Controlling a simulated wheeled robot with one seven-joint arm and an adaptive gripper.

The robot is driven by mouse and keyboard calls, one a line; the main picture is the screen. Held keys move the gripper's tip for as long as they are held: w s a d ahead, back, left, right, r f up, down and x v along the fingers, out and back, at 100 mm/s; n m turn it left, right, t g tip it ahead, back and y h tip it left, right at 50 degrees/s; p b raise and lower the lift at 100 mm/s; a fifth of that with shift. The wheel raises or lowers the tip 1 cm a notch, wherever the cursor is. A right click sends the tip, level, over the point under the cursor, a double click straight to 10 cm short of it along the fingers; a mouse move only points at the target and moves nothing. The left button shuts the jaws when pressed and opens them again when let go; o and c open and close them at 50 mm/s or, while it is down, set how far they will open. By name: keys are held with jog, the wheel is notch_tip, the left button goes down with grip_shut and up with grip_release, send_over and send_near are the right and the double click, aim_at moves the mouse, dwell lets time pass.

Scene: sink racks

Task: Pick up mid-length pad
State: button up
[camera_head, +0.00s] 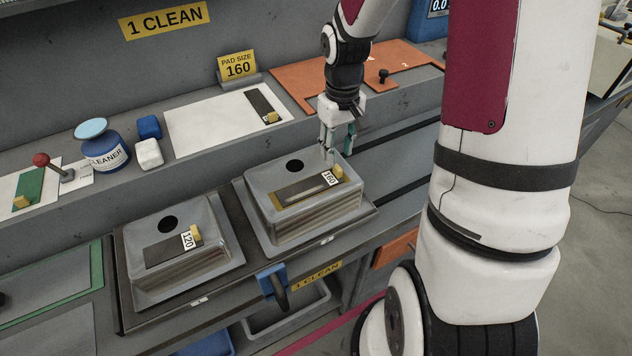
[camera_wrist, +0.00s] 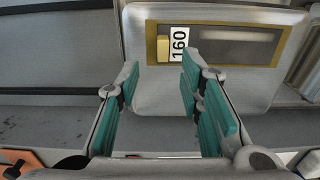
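A dark pad labelled 160 (camera_head: 303,187) with a yellow block (camera_head: 338,171) at its right end lies on the right grey basin unit (camera_head: 262,222). The wrist view shows the 160 label (camera_wrist: 178,43) and the yellow block (camera_wrist: 163,49) beside it. A shorter dark pad labelled 120 (camera_head: 163,252) with a yellow block lies on the left basin unit (camera_head: 140,290). My gripper (camera_head: 337,152) points down above the right unit's back right part, near the 160 pad's yellow end. Its teal fingers (camera_wrist: 160,82) are apart with nothing between them.
A PAD SIZE 160 sign (camera_head: 238,66) stands behind a white sheet (camera_head: 205,125) holding another dark pad (camera_head: 262,105).

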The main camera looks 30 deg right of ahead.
aim_at(336, 165)
jog(key=f, duration=0.5)
jog(key=shift+s+a, duration=0.1)
jog(key=shift+a, duration=0.1)
jog(key=shift+c, duration=0.3)
grip_shut()
